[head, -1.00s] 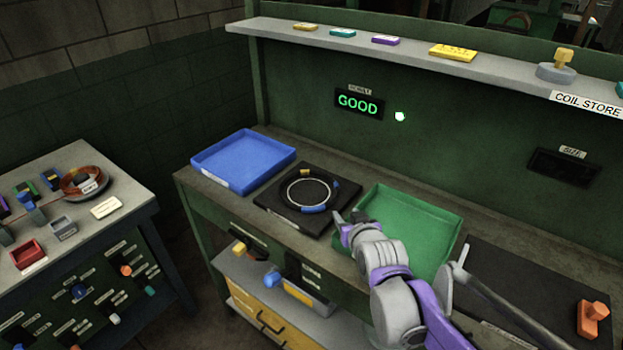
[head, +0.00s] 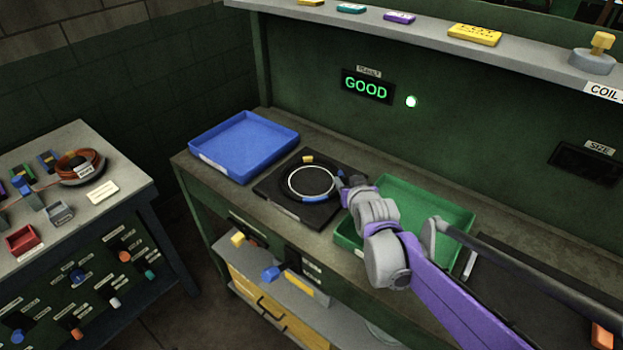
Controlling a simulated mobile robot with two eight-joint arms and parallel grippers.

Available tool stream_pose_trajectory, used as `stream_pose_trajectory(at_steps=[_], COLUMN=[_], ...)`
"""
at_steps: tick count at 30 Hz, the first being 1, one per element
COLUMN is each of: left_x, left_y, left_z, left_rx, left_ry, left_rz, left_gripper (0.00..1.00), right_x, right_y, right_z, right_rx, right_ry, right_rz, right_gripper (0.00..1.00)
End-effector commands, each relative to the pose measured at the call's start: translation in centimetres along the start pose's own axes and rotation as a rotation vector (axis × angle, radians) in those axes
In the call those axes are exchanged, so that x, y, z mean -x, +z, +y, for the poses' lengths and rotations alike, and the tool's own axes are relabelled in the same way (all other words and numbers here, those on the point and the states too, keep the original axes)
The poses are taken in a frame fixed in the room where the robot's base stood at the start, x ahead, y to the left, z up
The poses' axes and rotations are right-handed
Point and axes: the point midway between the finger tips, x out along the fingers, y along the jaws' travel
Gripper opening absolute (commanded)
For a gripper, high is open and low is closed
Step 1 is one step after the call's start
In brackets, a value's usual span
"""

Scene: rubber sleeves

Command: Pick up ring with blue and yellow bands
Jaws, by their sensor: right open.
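The dark ring with blue and yellow bands (head: 312,199) lies flat on a black square plate (head: 270,188) on the bench. Its yellow band is at the far side, and blue bands show at the near and right sides. A thin white circle shows just inside it. My right gripper (head: 345,184) is open at the ring's right edge, with its tips close to the right blue band. I cannot tell whether they touch it. My left gripper is not in view.
An empty blue tray (head: 205,165) stands left of the plate. An empty green tray (head: 455,212) is to the right, partly behind my right arm. A lit display reads GOOD (head: 366,88) on the back panel. A side table (head: 110,150) with small parts stands at left.

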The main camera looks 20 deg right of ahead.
Motion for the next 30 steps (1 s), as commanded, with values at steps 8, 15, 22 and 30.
stream_pose_trajectory(at_steps=[8, 15, 22, 30], left_x=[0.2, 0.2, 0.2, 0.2], left_y=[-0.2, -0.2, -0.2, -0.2], left_z=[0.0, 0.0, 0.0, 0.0], left_rx=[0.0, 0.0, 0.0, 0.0], left_ry=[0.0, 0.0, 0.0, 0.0], left_rz=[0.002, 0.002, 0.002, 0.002], left_gripper=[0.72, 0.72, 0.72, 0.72], right_x=[-3.8, -4.7, -4.6, -4.6], right_y=[-0.2, -0.2, -0.2, -0.2], right_z=[-0.3, -0.3, -0.3, -0.3], right_rx=[0.0, 0.0, 0.0, 0.0], right_ry=[-0.001, 0.0, 0.0, 0.0], right_rz=[0.0, 0.0, 0.0, 0.0], right_gripper=[0.49, 0.49, 0.29, 0.0])
